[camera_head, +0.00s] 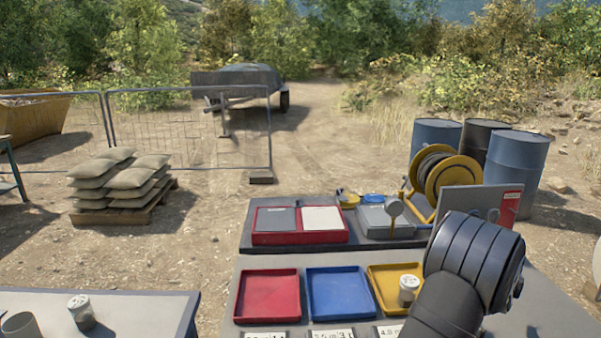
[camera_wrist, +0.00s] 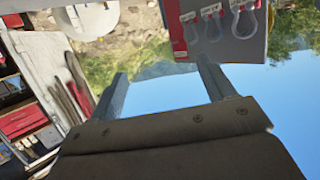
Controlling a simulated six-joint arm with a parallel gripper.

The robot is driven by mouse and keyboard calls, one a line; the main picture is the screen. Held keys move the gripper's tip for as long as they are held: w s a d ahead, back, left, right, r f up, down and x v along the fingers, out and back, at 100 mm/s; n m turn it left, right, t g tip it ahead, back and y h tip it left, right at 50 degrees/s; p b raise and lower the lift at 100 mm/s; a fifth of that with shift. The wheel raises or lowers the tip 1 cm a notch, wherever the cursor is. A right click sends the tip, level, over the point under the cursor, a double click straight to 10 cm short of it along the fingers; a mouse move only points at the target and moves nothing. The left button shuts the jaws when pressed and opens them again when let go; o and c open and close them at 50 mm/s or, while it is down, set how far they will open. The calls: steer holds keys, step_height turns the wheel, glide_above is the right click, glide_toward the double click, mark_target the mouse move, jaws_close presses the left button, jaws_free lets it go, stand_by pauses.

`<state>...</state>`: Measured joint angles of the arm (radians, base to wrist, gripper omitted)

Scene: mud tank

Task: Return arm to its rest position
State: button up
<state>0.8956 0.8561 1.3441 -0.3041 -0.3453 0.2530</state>
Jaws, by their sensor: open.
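My gripper (camera_wrist: 162,76) shows in the wrist view with its two grey fingers spread apart. It is open, and nothing is between the fingers; sky and a hazy background lie beyond them. In the head view, my dark arm rises at the lower right over the bench (camera_head: 255,269), and its end is not clearly visible there. On the bench lie a red tray (camera_head: 268,296), a blue tray (camera_head: 339,292) and a yellow tray (camera_head: 382,276). A white-lidded jar (camera_head: 408,290) stands in the yellow tray, close to my arm.
Behind the trays are a red case (camera_head: 300,238), a grey device (camera_head: 385,222) and a yellow reel (camera_head: 445,178). An upright board (camera_head: 470,206) stands near my arm. A side table (camera_head: 140,310) holds another jar (camera_head: 81,311) and a grey cup (camera_head: 20,326). Drums (camera_head: 517,165) stand behind.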

steer(key=s+d, duration=0.2)
steer(key=s, duration=2.2)
steer(key=w+f, duration=0.6)
steer(key=w, duration=0.4)
steer(key=shift+a+f, duration=0.3)
